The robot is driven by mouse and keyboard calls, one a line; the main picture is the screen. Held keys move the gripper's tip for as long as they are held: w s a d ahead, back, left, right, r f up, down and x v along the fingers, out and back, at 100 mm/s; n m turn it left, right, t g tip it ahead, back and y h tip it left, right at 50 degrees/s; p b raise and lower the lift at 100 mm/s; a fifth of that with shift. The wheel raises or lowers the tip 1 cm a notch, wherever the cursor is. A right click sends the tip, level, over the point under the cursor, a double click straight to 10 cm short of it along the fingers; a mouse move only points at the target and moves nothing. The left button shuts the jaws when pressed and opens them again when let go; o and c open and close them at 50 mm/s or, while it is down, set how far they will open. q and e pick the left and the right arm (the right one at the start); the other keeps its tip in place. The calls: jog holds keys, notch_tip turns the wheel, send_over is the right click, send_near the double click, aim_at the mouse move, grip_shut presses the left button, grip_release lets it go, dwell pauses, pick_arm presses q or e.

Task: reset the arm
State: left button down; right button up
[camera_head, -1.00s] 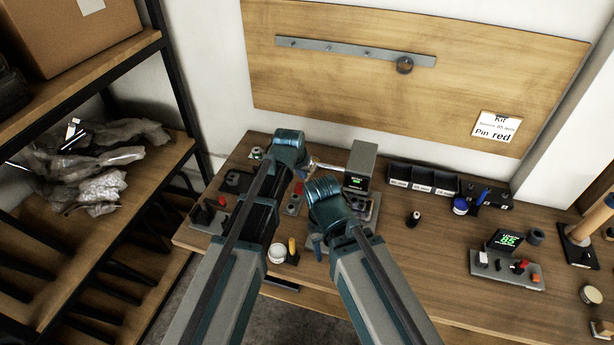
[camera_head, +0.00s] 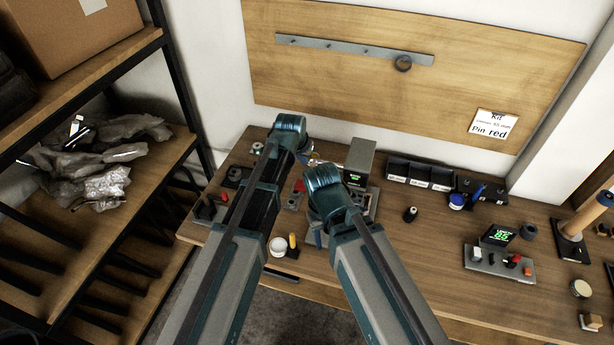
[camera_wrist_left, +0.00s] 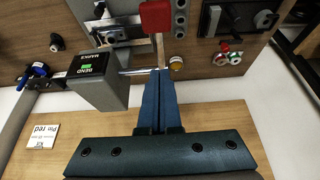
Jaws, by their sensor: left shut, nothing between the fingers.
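A grey bender box (camera_head: 359,160) with a small green-lit screen stands on the bench; it also shows in the left wrist view (camera_wrist_left: 98,80). A silver rod (camera_wrist_left: 138,71) runs from it to beside my left fingertips. A red-capped lever (camera_wrist_left: 156,16) with a tan stem stands just beyond the tips; whether they touch it I cannot tell. My left gripper (camera_wrist_left: 161,72) is shut and empty; in the head view its fingers are mostly hidden behind the wrist.
A shelf (camera_head: 150,175) stands at left. The bench's middle right is fairly clear.

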pick_arm(q)
jog(key=s+a+f+g+y+b, duration=0.1)
jog(key=s+f+b, duration=0.5)
jog(key=s, duration=0.7)
jog(key=s+a+f+g+y+b, duration=0.2)
jog(key=s+a+f+g+b, duration=0.2)
jog(key=s+f, duration=0.4)
jog(key=s+a+b, duration=0.1)
jog(key=s+b, duration=0.1)
jog(key=s, duration=0.3)
jog(key=shift+s, duration=0.35)
jog(key=shift+f, duration=0.1)
